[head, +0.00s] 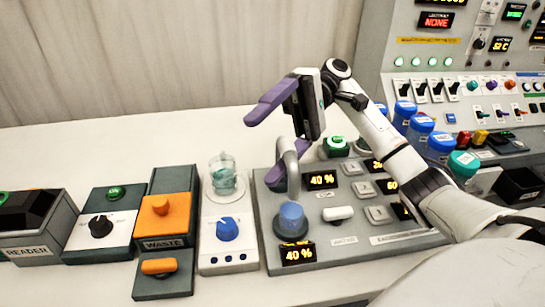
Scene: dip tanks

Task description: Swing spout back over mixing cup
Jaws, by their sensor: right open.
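I cannot tell for sure which of the two is the mixing cup. My right gripper (259,152) is open, its purple fingers spread above and beside the spout. The lower finger overlaps the spout in the picture; contact is unclear. My left gripper is not in view.
The grey panel (350,240) has lit displays and several buttons. An orange-topped waste box (165,215), a black-knob unit (100,227) and a reader (30,225) stand at left. Several blue-lidded jars (420,124) stand behind my right arm. The back left table is clear.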

